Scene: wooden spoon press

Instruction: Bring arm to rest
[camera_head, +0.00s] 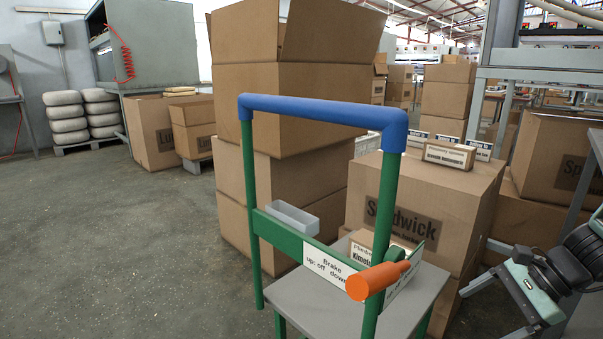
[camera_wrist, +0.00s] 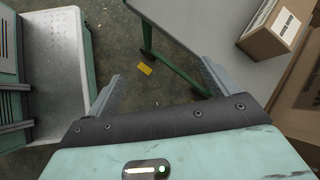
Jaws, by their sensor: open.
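My gripper (camera_wrist: 160,69) is open in the wrist view, with its two grey fingers spread apart and nothing between them. Bare floor shows below the gap. In the head view my teal arm end is at the lower right, beside the cart (camera_head: 435,272) and apart from it. The cart has a grey top, a green frame, a blue handle bar (camera_head: 325,110) and an orange brake lever (camera_head: 372,281). Its grey top also shows in the wrist view (camera_wrist: 205,35).
A small carton (camera_wrist: 277,30) stands on the cart top. Large cardboard boxes (camera_head: 275,105) are stacked behind the cart, with more at the right (camera_head: 555,160). A small yellow piece (camera_wrist: 144,69) lies on the floor. The floor (camera_head: 110,240) at the left is clear.

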